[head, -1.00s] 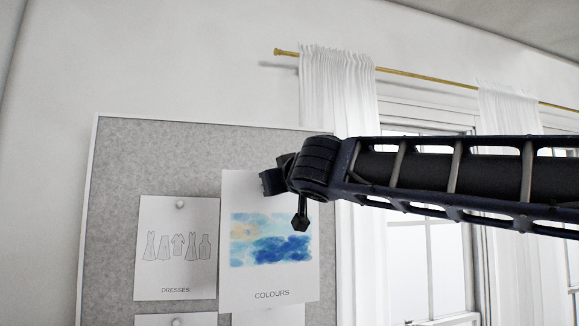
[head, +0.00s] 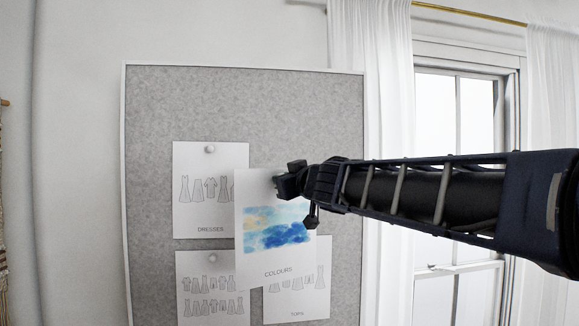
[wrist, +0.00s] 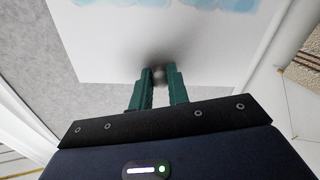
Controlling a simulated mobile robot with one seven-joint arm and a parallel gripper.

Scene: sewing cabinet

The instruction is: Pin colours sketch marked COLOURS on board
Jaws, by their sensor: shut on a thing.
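The COLOURS sketch (head: 277,240), a white sheet with a blue and cream watercolour patch, is at the grey pin board (head: 150,180) in the head view. The sheet overlaps the right edge of the DRESSES sheet (head: 200,215) and the top of the TOPS sheet (head: 305,300). In the wrist view the green fingers (wrist: 158,85) meet at a small greyish, blurred spot against the white sheet (wrist: 110,45). Whether the sheet touches the board I cannot tell.
The DRESSES sheet hangs by a white pin (head: 210,149). Another sheet of garment drawings (head: 212,295) hangs below it. Bare board lies above the sheets. A white curtain (head: 385,60) and window (head: 455,130) stand right of the board.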

